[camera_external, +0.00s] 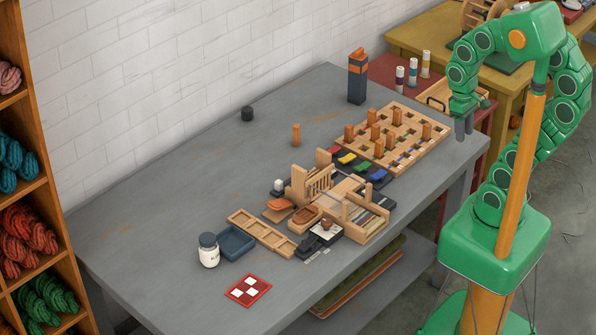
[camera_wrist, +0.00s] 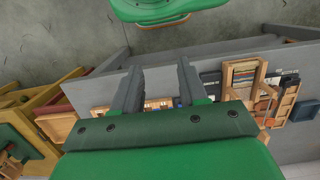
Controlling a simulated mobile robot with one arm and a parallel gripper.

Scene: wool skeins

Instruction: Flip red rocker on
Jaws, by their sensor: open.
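The red rocker (camera_external: 334,152) sits at the upper left end of a row of coloured rockers on dark bases on the grey table. A yellow rocker (camera_external: 347,159), a green rocker (camera_external: 361,167) and a blue rocker (camera_external: 379,175) follow it in the row. Whether the red one is on or off is too small to tell. My gripper (camera_external: 465,128) hangs at the table's right edge, well to the right of the rockers. It is open and empty in the wrist view (camera_wrist: 158,68). I cannot make out the red rocker in the wrist view.
A wooden peg board (camera_external: 440,130) with upright pegs lies between my gripper and the rockers. A small wooden loom (camera_external: 312,184) stands just left of the rockers. A tall dark box (camera_external: 357,78) stands behind.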

